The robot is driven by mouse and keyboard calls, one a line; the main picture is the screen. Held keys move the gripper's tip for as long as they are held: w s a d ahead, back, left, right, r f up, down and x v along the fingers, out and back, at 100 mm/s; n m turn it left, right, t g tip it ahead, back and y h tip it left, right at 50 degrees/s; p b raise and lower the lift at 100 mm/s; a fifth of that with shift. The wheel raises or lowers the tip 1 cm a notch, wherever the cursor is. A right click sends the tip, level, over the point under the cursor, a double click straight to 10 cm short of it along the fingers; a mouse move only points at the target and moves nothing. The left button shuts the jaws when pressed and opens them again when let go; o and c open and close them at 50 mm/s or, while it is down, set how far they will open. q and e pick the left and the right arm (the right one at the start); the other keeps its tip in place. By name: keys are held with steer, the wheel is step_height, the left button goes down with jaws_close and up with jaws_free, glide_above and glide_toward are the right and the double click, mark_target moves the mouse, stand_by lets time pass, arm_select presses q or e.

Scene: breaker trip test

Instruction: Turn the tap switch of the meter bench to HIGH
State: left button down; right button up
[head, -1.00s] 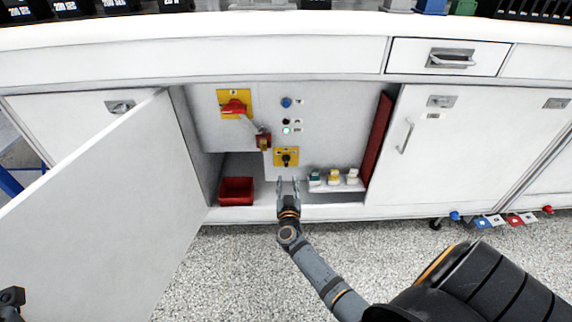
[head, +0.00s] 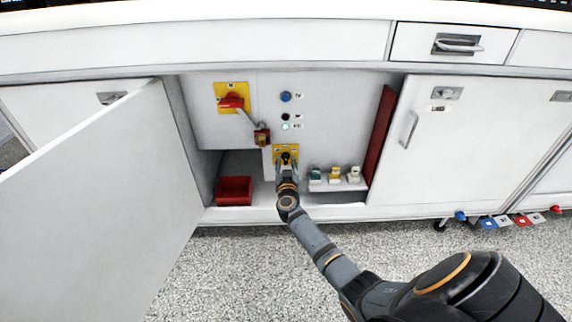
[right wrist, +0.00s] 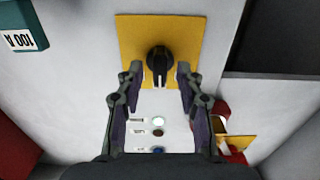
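The tap switch is a black rotary knob (right wrist: 160,60) with a white pointer mark on a yellow plate (right wrist: 130,30). In the head view the yellow plate (head: 278,149) is low on the panel inside the open cabinet, partly covered by my right gripper. My right gripper (head: 287,166) is in front of the knob. In the right wrist view its two fingers (right wrist: 155,78) are open, one on each side of the knob's lower part, with gaps between them and the knob. Position labels are too small to read. My left gripper is not in view.
A blue button (head: 286,97) and a lit green lamp (head: 285,127) are above the knob. A red bin (head: 234,190) and open door (head: 85,200) stand left.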

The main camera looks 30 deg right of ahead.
jaws_close()
steer(key=shift+m, duration=0.3)
steer(key=shift+r+m+p, duration=0.1)
steer(key=shift+m+p, duration=0.4)
steer(key=shift+p, duration=0.1)
steer(key=shift+m+p, duration=0.65)
steer(key=shift+m, duration=0.45)
steer(key=m, duration=0.2)
steer(key=shift+s+m+p, duration=0.1)
steer(key=shift+m+p, duration=0.2)
steer(key=shift+p, duration=0.1)
steer(key=shift+d+f+m, duration=0.1)
steer(key=shift+f+m, duration=0.05)
steer(key=shift+m, duration=0.75)
steer(key=shift+f+m, duration=0.1)
steer(key=shift+m, duration=0.8)
steer(key=shift+o, duration=0.3)
jaws_free()
